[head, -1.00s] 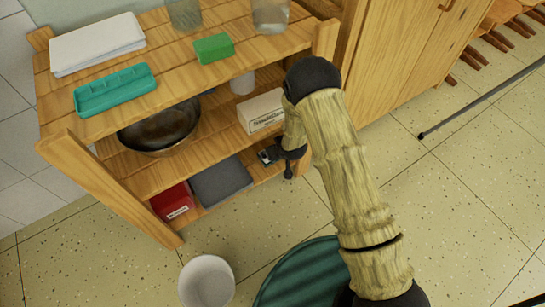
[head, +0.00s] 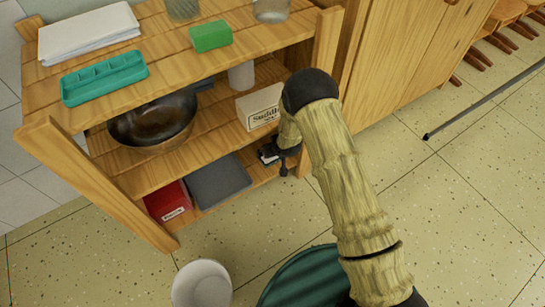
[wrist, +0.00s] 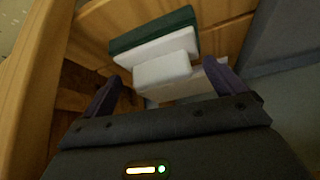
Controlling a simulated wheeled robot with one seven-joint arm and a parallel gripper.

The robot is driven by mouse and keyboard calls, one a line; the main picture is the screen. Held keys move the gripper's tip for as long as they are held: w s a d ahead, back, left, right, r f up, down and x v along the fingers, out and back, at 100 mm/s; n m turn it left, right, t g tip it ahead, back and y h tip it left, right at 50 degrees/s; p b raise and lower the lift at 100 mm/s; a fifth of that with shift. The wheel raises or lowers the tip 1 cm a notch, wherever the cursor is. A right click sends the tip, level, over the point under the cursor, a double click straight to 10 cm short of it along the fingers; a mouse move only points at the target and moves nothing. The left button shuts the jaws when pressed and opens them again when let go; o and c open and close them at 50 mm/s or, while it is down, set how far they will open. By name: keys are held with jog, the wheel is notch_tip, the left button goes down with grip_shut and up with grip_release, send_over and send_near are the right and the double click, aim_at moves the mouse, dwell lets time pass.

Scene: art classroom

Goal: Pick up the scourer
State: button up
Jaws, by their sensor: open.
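In the wrist view, a dark green layer (wrist: 152,33) lies against a white layer, which looks like the scourer; I cannot tell for sure. A white block (wrist: 162,70) lies nearer, between my open fingers; whether it is part of the same thing is unclear. My gripper (wrist: 163,76) is open, with one finger on each side of that block and no clear grip on it. In the head view, my gripper (head: 272,154) is at the right end of the bottom shelf, mostly hidden by my arm, and the scourer cannot be made out clearly there.
The wooden shelf unit (head: 150,181) holds a dark bowl (head: 150,125), a white lettered box (head: 258,107), a grey slab (head: 219,182) and a red box (head: 168,203). A green block (head: 211,36) and teal tray (head: 104,79) are on top. A white bucket (head: 202,285) stands in front.

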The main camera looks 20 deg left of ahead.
jog(key=shift+w+a+f, duration=0.15)
jog(key=shift+w+f, duration=0.1)
jog(key=shift+f, duration=0.25)
jog(key=shift+s, duration=0.1)
jog(key=c, duration=1.1)
jog(key=shift+r, duration=0.1)
jog(key=shift+r+p, duration=0.45)
jog(key=s+d+p, duration=0.8)
jog(key=s+d, duration=0.3)
jog(key=s, duration=0.3)
jog(key=shift+r, duration=0.25)
